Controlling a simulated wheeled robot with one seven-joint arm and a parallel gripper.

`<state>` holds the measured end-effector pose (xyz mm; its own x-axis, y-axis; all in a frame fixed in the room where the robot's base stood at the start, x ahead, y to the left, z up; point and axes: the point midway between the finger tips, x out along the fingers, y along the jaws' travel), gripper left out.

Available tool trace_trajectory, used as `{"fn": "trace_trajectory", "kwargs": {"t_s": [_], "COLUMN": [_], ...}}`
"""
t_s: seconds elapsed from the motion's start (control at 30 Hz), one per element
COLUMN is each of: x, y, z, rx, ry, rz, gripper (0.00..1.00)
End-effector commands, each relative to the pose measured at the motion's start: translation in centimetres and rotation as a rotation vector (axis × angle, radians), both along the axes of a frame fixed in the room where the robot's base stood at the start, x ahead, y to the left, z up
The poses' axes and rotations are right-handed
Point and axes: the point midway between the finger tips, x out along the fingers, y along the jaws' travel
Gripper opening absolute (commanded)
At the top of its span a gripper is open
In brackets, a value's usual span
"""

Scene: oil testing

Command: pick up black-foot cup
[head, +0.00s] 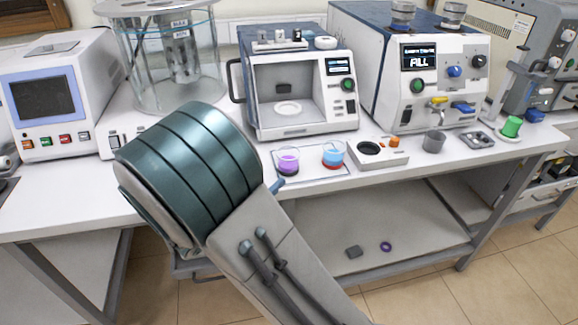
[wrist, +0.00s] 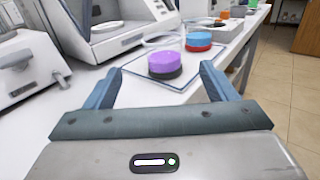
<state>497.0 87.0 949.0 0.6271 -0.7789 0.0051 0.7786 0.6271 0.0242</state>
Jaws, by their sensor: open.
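The black-foot cup (head: 288,161) has purple contents and a dark base. It stands upright at the left of a thin tray (head: 312,178) on the bench. In the wrist view the black-foot cup (wrist: 165,65) is ahead of my gripper (wrist: 159,72), between the lines of its two blue fingers. The fingers are apart with nothing between them. In the head view my arm hides most of the gripper; one blue fingertip (head: 278,185) shows just in front of the tray, close to the cup. A red-foot cup with blue contents (head: 333,154) stands to the right.
A white device with a round dark recess (head: 369,149) is right of the tray, then a grey cup (head: 433,141). An open-fronted machine (head: 297,95) stands behind the tray. A glass tank (head: 165,60) is at the left. The bench's front edge is close to my arm.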

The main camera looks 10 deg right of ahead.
Motion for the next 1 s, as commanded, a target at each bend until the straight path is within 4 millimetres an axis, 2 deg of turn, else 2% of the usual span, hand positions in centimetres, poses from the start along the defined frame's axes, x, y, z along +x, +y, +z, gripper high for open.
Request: {"fn": "trace_trajectory", "kwargs": {"t_s": [0.1,0.3,0.57,0.83,1.0], "x": [1.5,3.6,4.5,6.7,7.2], "y": [-2.2,-4.7,-5.9,-9.1,-9.6], "z": [0.1,0.1,0.1,0.2,0.2], "rx": [0.002,0.003,0.004,0.004,0.006], "ry": [0.0,0.0,0.0,0.0,0.001], "rz": [-0.008,-0.006,-0.005,-0.006,-0.004], "gripper": [0.79,0.79,0.79,0.79,0.79]}}
